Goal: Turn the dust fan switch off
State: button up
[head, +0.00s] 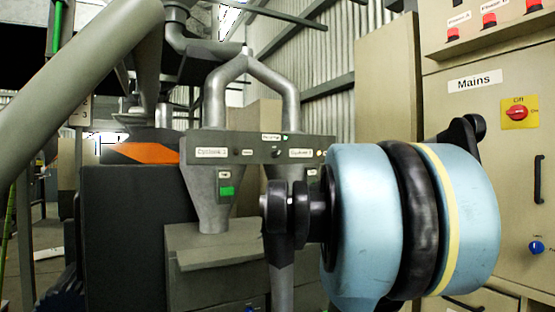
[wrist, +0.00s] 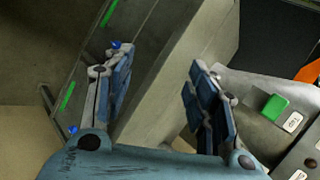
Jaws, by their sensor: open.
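A dark control panel (head: 258,150) hangs across two grey funnels in the head view. It carries small labels and knobs. A small label (head: 271,137) sits at its top middle above a dark knob (head: 277,154); its text is too small to read, so I cannot confirm the dust fan switch. A green switch (head: 227,191) is on the left funnel; a green switch also shows in the wrist view (wrist: 274,108), right of my gripper's right finger. My gripper (wrist: 155,78) is open and empty.
A dark machine body (head: 130,235) stands at left. A thick grey pipe (head: 80,75) slants across the upper left.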

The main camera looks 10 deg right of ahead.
jog(key=w+d+r+m+t+y, duration=0.1)
jog(key=w+d+r+m+t, duration=0.2)
jog(key=w+r, duration=0.45)
jog(key=w+d+r+m+t+y, duration=0.1)
jog(key=w+d+r+m+t, duration=0.1)
jog(key=w+r+m, duration=0.5)
jog(key=m+t+h, duration=0.1)
jog(key=m+t, duration=0.3)
send_near(277, 155)
jog(key=x, duration=0.9)
jog(key=shift+w+r, duration=0.1)
jog(key=shift+w, duration=0.15)
